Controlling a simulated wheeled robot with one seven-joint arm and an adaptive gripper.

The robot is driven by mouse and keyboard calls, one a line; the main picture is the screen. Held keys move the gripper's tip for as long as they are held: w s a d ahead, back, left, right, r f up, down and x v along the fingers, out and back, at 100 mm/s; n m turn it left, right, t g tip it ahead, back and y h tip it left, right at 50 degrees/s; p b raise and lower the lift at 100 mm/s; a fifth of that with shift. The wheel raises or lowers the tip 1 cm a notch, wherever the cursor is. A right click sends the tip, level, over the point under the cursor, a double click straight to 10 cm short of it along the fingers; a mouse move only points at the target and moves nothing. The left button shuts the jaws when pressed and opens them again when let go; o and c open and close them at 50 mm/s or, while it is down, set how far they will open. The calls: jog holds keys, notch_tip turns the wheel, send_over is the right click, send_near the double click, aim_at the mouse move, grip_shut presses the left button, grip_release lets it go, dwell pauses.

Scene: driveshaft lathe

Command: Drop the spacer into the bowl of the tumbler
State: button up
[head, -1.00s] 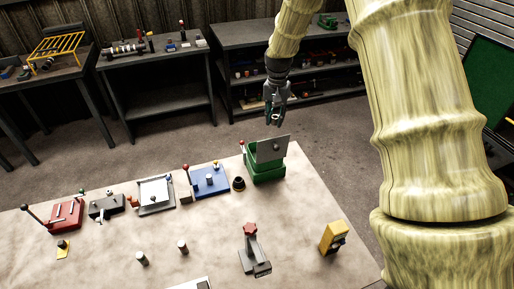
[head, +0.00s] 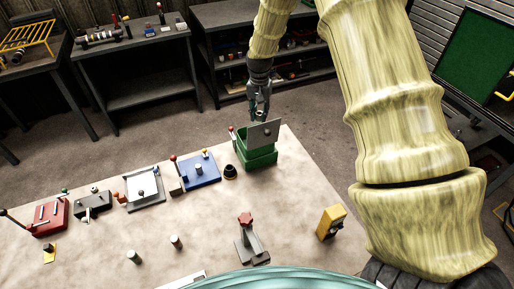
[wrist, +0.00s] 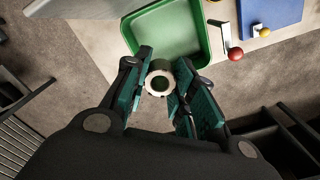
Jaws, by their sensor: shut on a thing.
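My gripper (head: 259,114) is shut on the spacer, a pale ring-shaped piece (wrist: 160,79), seen from above between the two fingers in the wrist view. In the head view the spacer is too small to tell apart. The tumbler is a green open box (head: 260,158) with an upright grey plate, at the far right corner of the table. Its green bowl also shows in the wrist view (wrist: 168,34), empty where visible. My gripper is above and behind the tumbler in the head view. In the wrist view the spacer appears at the bowl's near edge; its height cannot be told.
A red-knobbed lever (wrist: 235,53) stands beside the bowl, and a blue fixture (head: 202,173) is to its left. A black cup-like piece (head: 230,173) sits between them. A grey stand with a red knob (head: 246,237) and a yellow block (head: 330,223) are nearer.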

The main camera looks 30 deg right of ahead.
aim_at(259, 120)
jog(key=shift+f+b, duration=0.75)
jog(key=shift+f, duration=0.95)
jog(key=o, duration=1.1)
notch_tip(259, 120, up, 12)
